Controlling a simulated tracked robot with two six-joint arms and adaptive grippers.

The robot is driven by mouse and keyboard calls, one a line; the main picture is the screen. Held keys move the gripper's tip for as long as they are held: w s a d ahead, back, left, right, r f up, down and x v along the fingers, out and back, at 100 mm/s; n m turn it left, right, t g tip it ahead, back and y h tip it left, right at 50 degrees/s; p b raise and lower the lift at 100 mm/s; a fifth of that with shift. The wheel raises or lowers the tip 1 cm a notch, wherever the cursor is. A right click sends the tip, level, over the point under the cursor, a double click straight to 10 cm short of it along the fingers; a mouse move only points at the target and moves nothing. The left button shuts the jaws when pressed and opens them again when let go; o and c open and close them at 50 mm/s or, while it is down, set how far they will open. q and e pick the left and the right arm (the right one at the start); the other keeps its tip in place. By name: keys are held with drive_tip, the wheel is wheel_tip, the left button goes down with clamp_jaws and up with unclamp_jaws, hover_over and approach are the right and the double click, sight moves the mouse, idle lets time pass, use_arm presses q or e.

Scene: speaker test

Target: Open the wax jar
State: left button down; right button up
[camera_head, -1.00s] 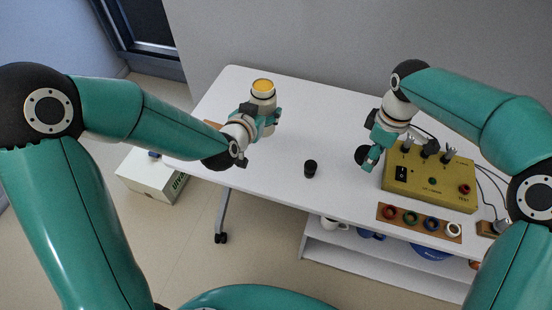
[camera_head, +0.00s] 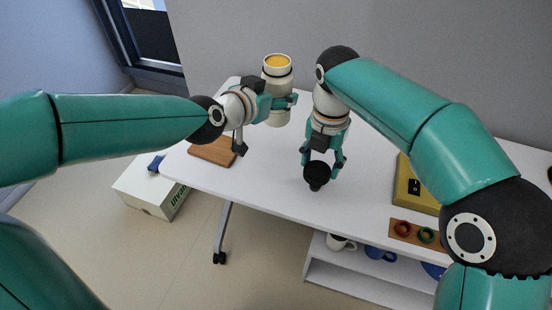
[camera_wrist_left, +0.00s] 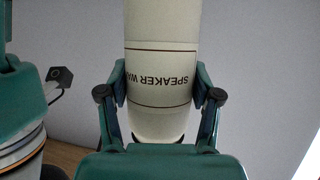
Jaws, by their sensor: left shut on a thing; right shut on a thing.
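The wax jar (camera_head: 277,84) is a tall cream jar with a dark band near the top, and yellow shows inside its rim. My left gripper (camera_head: 281,104) is shut around its body and holds it upright over the back of the table. In the left wrist view the jar (camera_wrist_left: 160,60) stands between the fingers of my left gripper (camera_wrist_left: 161,88), its lettering upside down. My right gripper (camera_head: 322,160) points down, shut on a round black lid (camera_head: 316,172) near the table's middle. A small black cylinder (camera_head: 317,186) shows just below the lid, partly hidden.
A yellow test box (camera_head: 405,190) is partly hidden by my right arm. A brown holder (camera_head: 394,233) with coloured rings lies at the front edge. A brown board (camera_head: 213,153) lies at the left. The white table (camera_head: 240,178) is clear between the board and the lid.

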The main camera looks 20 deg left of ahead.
use_arm(q)
drive_tip(key=b, duration=0.3)
hover_over(275, 168)
wheel_tip(275, 168, down, 13)
drive_tip(key=shift+w+d+f+b, duration=0.1)
drive_tip(key=shift+f+b, duration=0.15)
drive_tip(key=shift+f, duration=0.95)
drive_tip(key=shift+w+f+b, duration=0.1)
drive_tip(key=shift+f+b, duration=0.1)
drive_tip(key=shift+f, duration=0.95)
drive_tip(key=c, duration=0.6)
unclamp_jaws()
drive_tip(key=shift+s+f, duration=0.1)
drive_tip(key=shift+s, duration=0.05)
drive_tip(key=o, duration=0.4)
drive_tip(key=shift+s, duration=0.1)
